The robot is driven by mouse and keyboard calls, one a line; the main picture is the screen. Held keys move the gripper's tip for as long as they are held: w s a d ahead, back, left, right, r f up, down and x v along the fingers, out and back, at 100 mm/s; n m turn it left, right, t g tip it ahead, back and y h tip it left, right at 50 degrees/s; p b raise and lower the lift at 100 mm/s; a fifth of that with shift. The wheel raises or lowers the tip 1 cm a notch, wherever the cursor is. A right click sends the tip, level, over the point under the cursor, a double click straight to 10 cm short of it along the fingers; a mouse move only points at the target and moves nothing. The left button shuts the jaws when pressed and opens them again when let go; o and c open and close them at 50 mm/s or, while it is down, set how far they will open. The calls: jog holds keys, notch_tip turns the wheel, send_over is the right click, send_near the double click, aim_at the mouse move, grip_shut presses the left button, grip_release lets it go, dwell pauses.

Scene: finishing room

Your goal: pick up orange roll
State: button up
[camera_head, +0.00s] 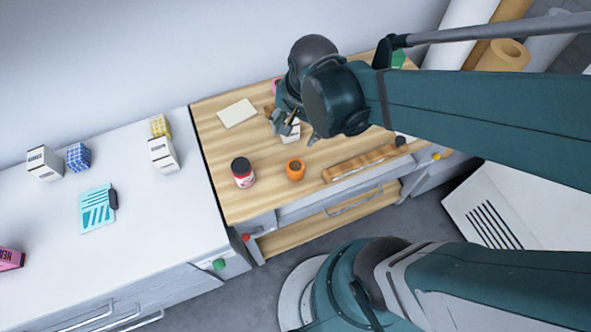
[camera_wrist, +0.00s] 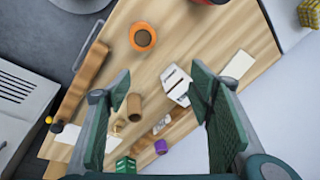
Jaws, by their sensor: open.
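The orange roll (camera_head: 296,176) stands upright on the wooden worktop (camera_head: 225,160), near its front edge. In the wrist view the orange roll (camera_wrist: 142,47) is at the upper left, with its dark hollow facing the camera. My gripper (camera_head: 296,128) is above the worktop, farther back than the roll and apart from it. In the wrist view my gripper's (camera_wrist: 163,92) two green fingers are spread wide with nothing held between them. A white box (camera_wrist: 175,88) and a brown roll (camera_wrist: 133,107) show below, between the fingers.
A dark-lidded jar (camera_head: 243,174) stands left of the orange roll, and a wooden bar (camera_head: 357,163) lies to its right. A cream card (camera_head: 238,113) lies at the back left. A purple roll (camera_wrist: 160,146) and green box (camera_wrist: 126,164) show in the wrist view.

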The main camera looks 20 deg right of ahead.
aim_at(297, 166)
jog(key=f+m, duration=0.1)
jog(key=f, duration=0.1)
jog(key=s+f+m+g+b, duration=0.1)
jog(key=f+m, duration=0.1)
jog(key=f, duration=0.1)
jog(key=f+m+g, duration=0.1)
jog(key=f+m, duration=0.1)
jog(key=f, duration=0.1)
jog(key=shift+s+a+f, duration=0.1)
jog(key=shift+s+a, duration=0.05)
jog(key=shift+a, duration=0.1)
jog(key=shift+s+f+m+g, duration=0.25)
jog(key=shift+f+m+g, duration=0.15)
jog(key=shift+f+m, duration=0.25)
jog(key=shift+r, duration=0.1)
jog(key=shift+f+b, duration=0.6)
jog(key=shift+f, duration=0.7)
jog(key=shift+f, duration=0.1)
jog(key=shift+f+b, duration=1)
jog(key=shift+f, duration=1.5)
